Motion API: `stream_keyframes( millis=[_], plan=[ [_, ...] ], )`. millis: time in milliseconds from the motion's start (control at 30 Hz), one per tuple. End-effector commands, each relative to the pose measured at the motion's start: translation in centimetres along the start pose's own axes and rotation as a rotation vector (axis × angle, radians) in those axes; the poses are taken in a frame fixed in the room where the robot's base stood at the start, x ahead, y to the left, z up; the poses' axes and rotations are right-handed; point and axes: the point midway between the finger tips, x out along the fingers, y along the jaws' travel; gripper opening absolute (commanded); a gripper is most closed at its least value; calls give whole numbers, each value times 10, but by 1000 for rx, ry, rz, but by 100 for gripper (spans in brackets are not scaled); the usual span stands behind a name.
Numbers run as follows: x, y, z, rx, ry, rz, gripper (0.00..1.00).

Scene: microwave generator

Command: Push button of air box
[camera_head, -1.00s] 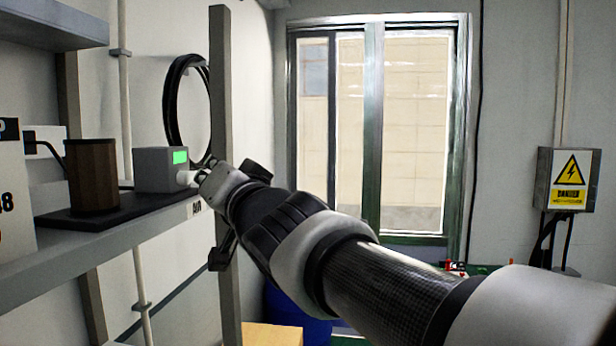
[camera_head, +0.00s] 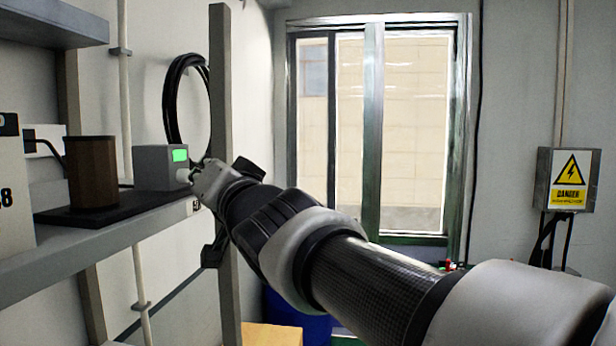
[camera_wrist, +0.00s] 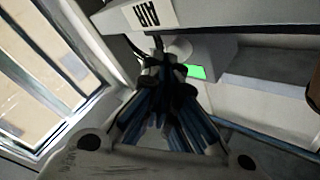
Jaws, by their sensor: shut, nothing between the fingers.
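The air box is a small grey box (camera_head: 155,168) with a lit green panel (camera_head: 180,155), standing on the shelf at the left. A pale round button (camera_head: 183,175) sticks out of its side. My gripper (camera_head: 194,177) is shut and empty, with its tips at the button; I cannot tell whether they touch it. In the wrist view my gripper (camera_wrist: 163,62) points at the box (camera_wrist: 212,48), whose green panel (camera_wrist: 196,71) shows just right of the fingertips.
The shelf (camera_head: 100,245) carries a brown cylinder (camera_head: 92,172) on a dark plate. A grey upright post (camera_head: 221,100) stands close to my gripper. The shelf edge bears an AIR label (camera_wrist: 150,13). A danger box (camera_head: 569,180) hangs at the right.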

Motion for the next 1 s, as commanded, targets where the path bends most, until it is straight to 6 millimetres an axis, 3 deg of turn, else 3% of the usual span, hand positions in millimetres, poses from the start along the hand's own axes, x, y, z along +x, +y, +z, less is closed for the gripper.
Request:
stream_keyframes(
  millis=[1000],
  plan=[
    [6,-4,3,-1,2,-1,0]
  ],
)
